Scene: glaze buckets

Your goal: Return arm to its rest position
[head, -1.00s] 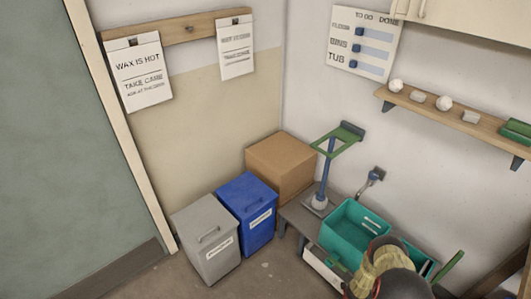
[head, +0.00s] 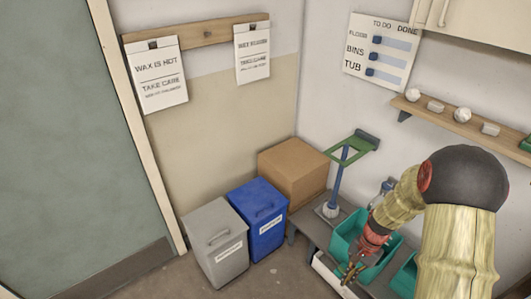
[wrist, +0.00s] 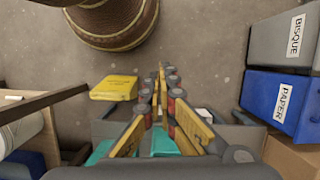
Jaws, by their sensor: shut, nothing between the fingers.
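My gripper (head: 350,271) hangs at the end of my raised arm, in front of the teal tub in the head view. In the wrist view my gripper (wrist: 162,72) has its fingers drawn together at the tips, with nothing held between them. The floor lies below and beyond the fingertips there.
A grey bin (head: 217,244) and a blue bin (head: 259,218) stand on the floor, with a cardboard box (head: 294,172) behind. A teal tub (head: 345,240) sits on a grey bench. A wall shelf (head: 465,124) holds small pieces. Floor left of the bins is clear.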

